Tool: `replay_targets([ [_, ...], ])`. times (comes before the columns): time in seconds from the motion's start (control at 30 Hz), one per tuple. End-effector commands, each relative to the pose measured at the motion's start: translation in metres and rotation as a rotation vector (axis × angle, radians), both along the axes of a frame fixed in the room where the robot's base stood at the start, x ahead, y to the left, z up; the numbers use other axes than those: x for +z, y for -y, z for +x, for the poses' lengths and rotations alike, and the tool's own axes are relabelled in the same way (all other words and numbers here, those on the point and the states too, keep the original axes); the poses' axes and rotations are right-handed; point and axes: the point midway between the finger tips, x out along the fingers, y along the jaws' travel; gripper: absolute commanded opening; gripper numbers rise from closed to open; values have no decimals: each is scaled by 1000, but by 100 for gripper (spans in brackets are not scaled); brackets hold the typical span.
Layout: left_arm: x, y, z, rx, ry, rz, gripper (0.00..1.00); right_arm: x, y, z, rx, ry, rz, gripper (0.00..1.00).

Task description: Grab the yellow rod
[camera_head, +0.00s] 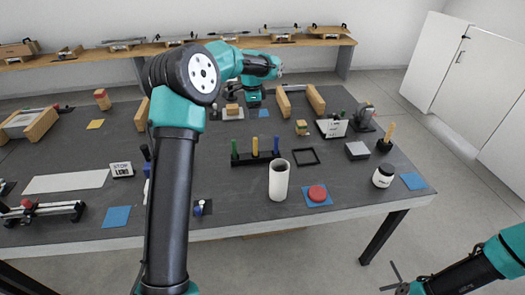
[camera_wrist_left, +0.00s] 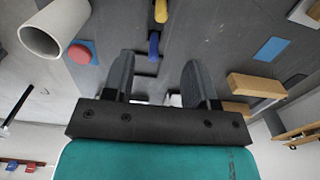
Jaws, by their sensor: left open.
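The yellow rod (camera_head: 255,146) stands upright in a black holder (camera_head: 250,160), between a green rod (camera_head: 234,150) and a blue rod (camera_head: 276,145). The yellow rod also shows at the top edge of the left wrist view (camera_wrist_left: 161,10), with the blue rod (camera_wrist_left: 154,45) nearer my fingers. My left gripper (camera_wrist_left: 160,62) is open and empty, its two fingers apart. The blue rod appears between and beyond the fingertips; the yellow rod lies farther out. In the head view the left fingers cannot be made out. My right gripper (camera_head: 394,279) is at the bottom right, off the table.
A white cylinder (camera_head: 279,181) stands just in front of the holder, near a red disc (camera_head: 317,193) on a blue square. A black square frame (camera_head: 305,156) lies to the right. Wooden blocks (camera_head: 315,99) stand behind. Another yellowish rod (camera_head: 389,131) stands in a black base at right.

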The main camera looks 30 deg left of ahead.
Motion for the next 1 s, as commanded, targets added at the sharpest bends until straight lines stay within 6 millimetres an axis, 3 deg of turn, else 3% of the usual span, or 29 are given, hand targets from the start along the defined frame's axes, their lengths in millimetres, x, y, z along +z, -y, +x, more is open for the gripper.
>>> replay_targets([
  [0.27,-14,1,0,1,-2,-2,52,0,0,0,0,0,0,100],
  [0.8,-103,2,0,2,-3,-2,52,0,0,0,-1,0,0,100],
  [1.0,-122,1,1,1,0,-1,52,0,0,0,-1,0,0,100],
])
